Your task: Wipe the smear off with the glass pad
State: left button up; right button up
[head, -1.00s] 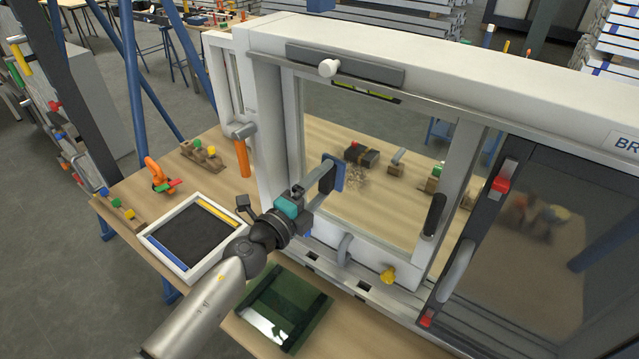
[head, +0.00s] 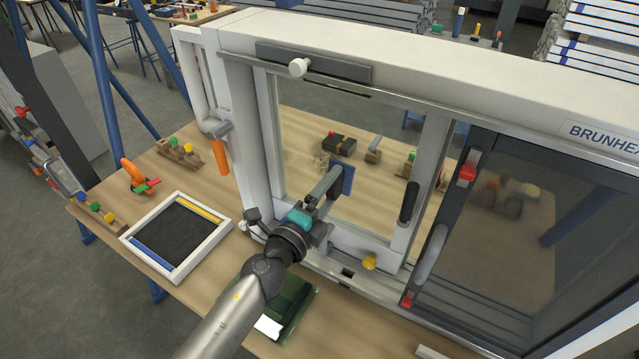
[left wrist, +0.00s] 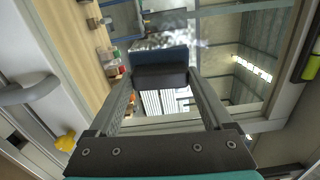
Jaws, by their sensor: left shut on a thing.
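My left gripper (head: 328,188) is shut on the glass pad (head: 346,178), a dark block with a blue face, held upright at the window pane (head: 300,130). In the left wrist view the pad (left wrist: 160,60) sits between both fingers (left wrist: 160,80). I cannot tell whether its blue face touches the glass. A faint brownish patch, seemingly the smear (head: 320,163), shows just left of the pad in the head view. A whitish, mottled patch on the glass shows beyond the pad in the left wrist view; part of it is hidden by the pad. My right gripper is not in view.
The white window frame has a black handle (head: 409,202) right of the pane and a yellow knob (head: 369,262) below. A dark sliding panel (head: 510,220) stands at right. A white-rimmed tray (head: 222,226) and a green case (head: 300,312) lie on the bench in front.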

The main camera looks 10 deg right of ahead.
pick_arm(q)
jog(key=shift+s+d+r, duration=0.15)
jog(key=shift+s+d, duration=0.1)
jog(key=shift+d, duration=0.1)
jog(key=shift+w+a+r+p, duration=0.15)
jog(key=shift+w+a+r, duration=0.25)
jog(key=shift+w+a, duration=0.55)
jog(key=shift+w+a+r+p, duration=0.15)
jog(key=shift+w+a+r, duration=0.2)
jog(key=shift+w+a, duration=0.6)
jog(key=shift+w+a+r+p, duration=0.15)
jog(key=shift+w+a+r, duration=0.3)
jog(key=shift+a, duration=0.9)
notch_tip(320, 180, up, 2)
jog(key=p, duration=0.2)
jog(key=shift+r+p, duration=0.25)
jog(key=shift+p, duration=0.1)
jog(key=shift+s+d+f+p, duration=0.1)
jog(key=shift+s+d+p, duration=0.1)
jog(key=shift+s+d, duration=0.55)
jog(key=shift+s+d+f+p, duration=0.1)
jog(key=shift+s+d+p, duration=0.1)
jog(key=shift+s+d, duration=0.55)
jog(key=shift+s+d, duration=0.45)
jog(key=shift+d, duration=0.45)
jog(key=shift+s+d, duration=0.4)
jog(key=shift+d, duration=0.45)
